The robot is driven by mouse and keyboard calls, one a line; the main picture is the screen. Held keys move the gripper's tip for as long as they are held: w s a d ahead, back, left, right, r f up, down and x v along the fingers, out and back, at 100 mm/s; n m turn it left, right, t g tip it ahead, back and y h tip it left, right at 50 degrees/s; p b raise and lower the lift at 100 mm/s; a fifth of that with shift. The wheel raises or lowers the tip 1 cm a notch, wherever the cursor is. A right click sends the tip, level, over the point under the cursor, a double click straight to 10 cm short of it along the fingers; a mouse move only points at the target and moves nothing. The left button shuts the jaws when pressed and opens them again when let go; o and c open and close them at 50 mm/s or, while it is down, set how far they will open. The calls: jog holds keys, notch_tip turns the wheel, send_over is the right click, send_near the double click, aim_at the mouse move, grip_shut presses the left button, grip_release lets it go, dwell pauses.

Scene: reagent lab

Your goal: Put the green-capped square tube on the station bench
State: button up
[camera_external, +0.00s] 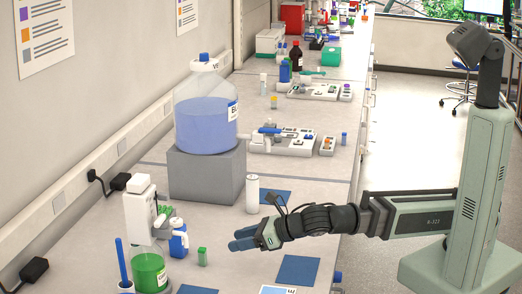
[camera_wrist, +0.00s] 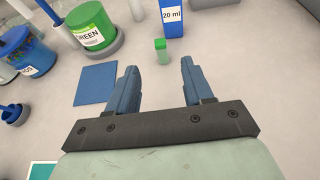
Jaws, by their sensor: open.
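The small green-capped square tube (camera_external: 202,257) stands upright on the station bench (camera_external: 228,275) in the external view, left of my gripper. It also shows in the wrist view (camera_wrist: 160,48), just beyond the fingertips and roughly centred in the gap between them. My gripper (camera_external: 236,240) is over the bench with its fingers pointing left; in the wrist view its blue fingers (camera_wrist: 160,68) are apart with nothing between them. The tube is clear of the fingers.
A green-filled bottle (camera_external: 150,272) and a blue 20 ml container (camera_external: 178,241) stand near the tube. Blue mats (camera_external: 298,270) lie on the bench. A white cylinder (camera_external: 252,193) and a large blue carboy (camera_external: 206,122) on a grey block (camera_external: 206,175) stand behind.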

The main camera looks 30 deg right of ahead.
aim_at(206, 252)
dwell(0.4)
jog(key=shift+s+d+f, duration=0.4)
jog(key=shift+s+d, duration=0.1)
jog(key=shift+s, duration=0.1)
jog(key=x, duration=0.7)
jog(key=shift+w+a+f, duration=0.1)
jog(key=shift+w+a, duration=0.1)
jog(key=shift+a, duration=0.15)
jog(key=shift+x, duration=3.05)
jog(key=shift+d, duration=0.15)
grip_shut()
jog(key=shift+r, duration=5.15)
